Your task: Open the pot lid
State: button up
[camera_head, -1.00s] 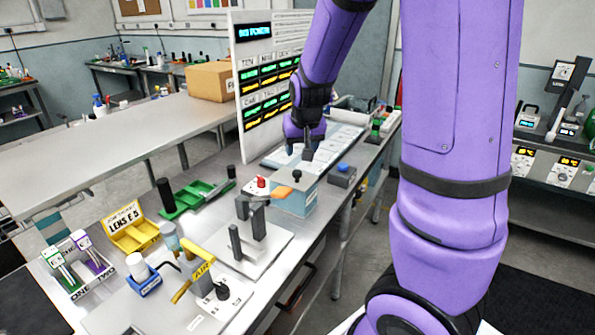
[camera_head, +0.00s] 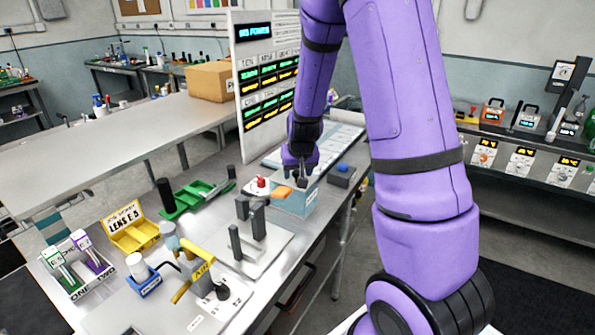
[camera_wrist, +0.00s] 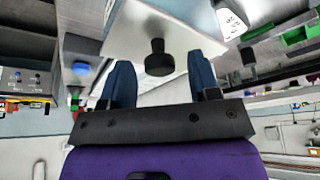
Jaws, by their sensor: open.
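The pot is a light blue box (camera_head: 295,203) with a pale lid and a black knob on top, near the front of the bench. In the wrist view the pale lid (camera_wrist: 140,25) carries the black knob (camera_wrist: 158,58). My gripper (camera_head: 301,180) is over the pot, pointing down. In the wrist view my gripper (camera_wrist: 161,65) is open, with one blue finger on each side of the knob and visible gaps between. The lid sits on the pot. In the head view the gripper covers most of the lid and knob.
A box with a blue button (camera_head: 342,174) stands right behind the pot. A red-button box and orange paddle (camera_head: 281,191) are close at its left. A clamp fixture (camera_head: 250,225) and yellow AIR handle (camera_head: 188,282) stand in front. A display board (camera_head: 268,85) rises behind.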

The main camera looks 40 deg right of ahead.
jog(key=shift+f, duration=0.1)
grip_shut()
